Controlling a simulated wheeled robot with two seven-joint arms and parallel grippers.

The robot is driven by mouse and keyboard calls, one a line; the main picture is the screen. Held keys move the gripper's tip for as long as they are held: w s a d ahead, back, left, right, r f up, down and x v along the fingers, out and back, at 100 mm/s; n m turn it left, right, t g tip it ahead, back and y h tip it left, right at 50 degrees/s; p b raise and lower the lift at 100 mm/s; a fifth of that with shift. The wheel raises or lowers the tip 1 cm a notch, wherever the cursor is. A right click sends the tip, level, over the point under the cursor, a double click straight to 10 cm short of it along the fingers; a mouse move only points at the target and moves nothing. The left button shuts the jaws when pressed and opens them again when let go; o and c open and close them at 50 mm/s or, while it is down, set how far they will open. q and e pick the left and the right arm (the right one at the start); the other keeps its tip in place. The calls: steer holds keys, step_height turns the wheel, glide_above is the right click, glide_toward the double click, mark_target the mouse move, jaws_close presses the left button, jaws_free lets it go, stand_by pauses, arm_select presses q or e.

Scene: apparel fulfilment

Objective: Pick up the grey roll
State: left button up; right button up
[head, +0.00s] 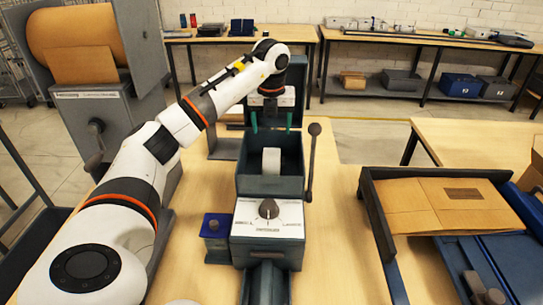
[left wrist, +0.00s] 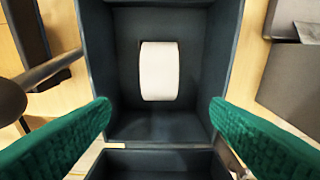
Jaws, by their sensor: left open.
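A pale, light-grey to off-white roll (head: 271,161) stands inside a dark open-topped box (head: 263,186) on the machine in the middle of the table. In the left wrist view the roll (left wrist: 159,71) sits near the middle of the box, with dark floor around it. My left gripper (head: 272,122) is open and empty above the box, its green fingers pointing down. In the left wrist view its fingers (left wrist: 160,112) are spread wider than the roll, one to each side and apart from it. My right gripper is not in view.
The box's raised lid (head: 245,88) stands behind it. A dark lever (head: 312,160) rises at its right side, and a small blue container (head: 215,226) is at front left. A tray with brown cardboard (head: 450,204) lies on the right; a big brown paper roll (head: 75,38) is at far left.

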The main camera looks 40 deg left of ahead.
mark_target(272, 152)
arm_select(q)
steer(key=f, duration=0.3)
steer(key=f+p, duration=0.1)
steer(key=shift+s+d+f, duration=0.15)
steer(key=shift+d, duration=0.2)
steer(key=shift+a+f, duration=0.15)
steer(key=shift+f, duration=0.2)
step_height(272, 152, down, 4)
steer(key=shift+a+f+p, duration=0.1)
steer(key=shift+f+p, duration=0.05)
steer(key=shift+p, duration=0.9)
steer(key=shift+w+f, duration=0.2)
steer(key=shift+f, duration=0.1)
steer(key=shift+a+f, duration=0.15)
steer(key=shift+f, duration=0.05)
steer(key=shift+r, duration=0.1)
steer(key=c, duration=0.9)
steer(key=shift+c, duration=0.9)
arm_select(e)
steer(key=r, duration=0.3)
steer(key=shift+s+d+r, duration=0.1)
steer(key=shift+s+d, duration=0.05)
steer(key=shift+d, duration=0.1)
